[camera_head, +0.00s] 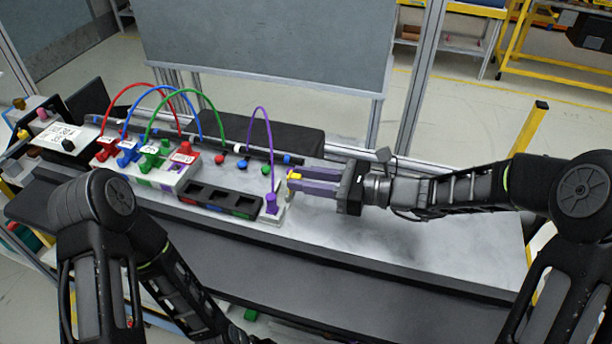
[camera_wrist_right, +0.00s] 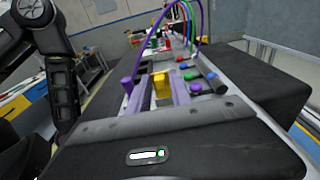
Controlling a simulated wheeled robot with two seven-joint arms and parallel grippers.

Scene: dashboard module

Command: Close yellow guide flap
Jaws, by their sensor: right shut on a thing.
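The yellow guide flap (camera_head: 294,177) is a small yellow piece at the right end of the dashboard module, beside the purple plug. It also shows in the right wrist view (camera_wrist_right: 161,84), between the purple fingers of my right gripper. My right gripper (camera_head: 300,181) reaches in from the right and is shut on the yellow flap. The fingers cover part of the flap, so its exact angle is hard to tell. My left arm is folded at the lower left, and its gripper is not in view.
The purple plug (camera_head: 271,203) with its arched cable stands close to the right fingers. A black tray with square pockets (camera_head: 219,199) and a white block with coloured plugs (camera_head: 150,172) lie to the left. The grey tabletop (camera_head: 430,238) is clear at the right.

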